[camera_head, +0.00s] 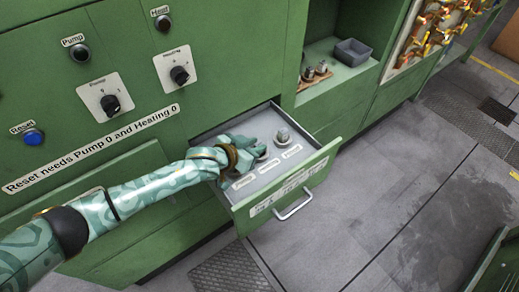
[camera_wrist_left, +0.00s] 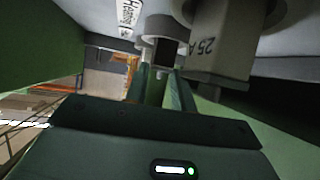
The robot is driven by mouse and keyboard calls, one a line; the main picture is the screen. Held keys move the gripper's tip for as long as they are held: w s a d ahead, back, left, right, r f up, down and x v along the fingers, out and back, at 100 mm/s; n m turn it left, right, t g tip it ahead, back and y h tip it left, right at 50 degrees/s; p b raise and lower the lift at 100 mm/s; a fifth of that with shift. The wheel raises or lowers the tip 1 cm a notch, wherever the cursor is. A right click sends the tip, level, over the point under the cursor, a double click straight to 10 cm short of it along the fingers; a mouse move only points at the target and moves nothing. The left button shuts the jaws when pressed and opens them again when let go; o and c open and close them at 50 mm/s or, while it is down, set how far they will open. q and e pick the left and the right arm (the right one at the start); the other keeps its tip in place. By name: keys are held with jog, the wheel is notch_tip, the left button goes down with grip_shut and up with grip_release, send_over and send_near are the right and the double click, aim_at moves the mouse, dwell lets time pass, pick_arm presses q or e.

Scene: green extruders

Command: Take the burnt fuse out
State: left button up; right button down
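The open drawer (camera_head: 319,167) holds a row of labelled fuse places. A pale grey fuse (camera_head: 282,136) stands upright at the far right of the row. My left gripper (camera_head: 236,168) is low in the drawer at the row's left part; its fingertips are hard to make out there. In the left wrist view its two fingers (camera_wrist_left: 161,88) are apart, with a grey ring-shaped part (camera_wrist_left: 166,25) with a dark square beyond them. A large fuse marked "25 A" (camera_wrist_left: 222,45) is close to the right finger. I cannot tell which fuse is burnt. My right gripper is not in view.
The green cabinet front carries a blue Reset button (camera_head: 33,137) and two knobs, Pump (camera_head: 110,104) and Heating (camera_head: 179,75). A shelf at right holds a wooden block with fuses (camera_head: 314,77) and a grey bin (camera_head: 351,52). The floor beyond the drawer handle (camera_head: 294,207) is clear.

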pick_arm(q)
grip_shut()
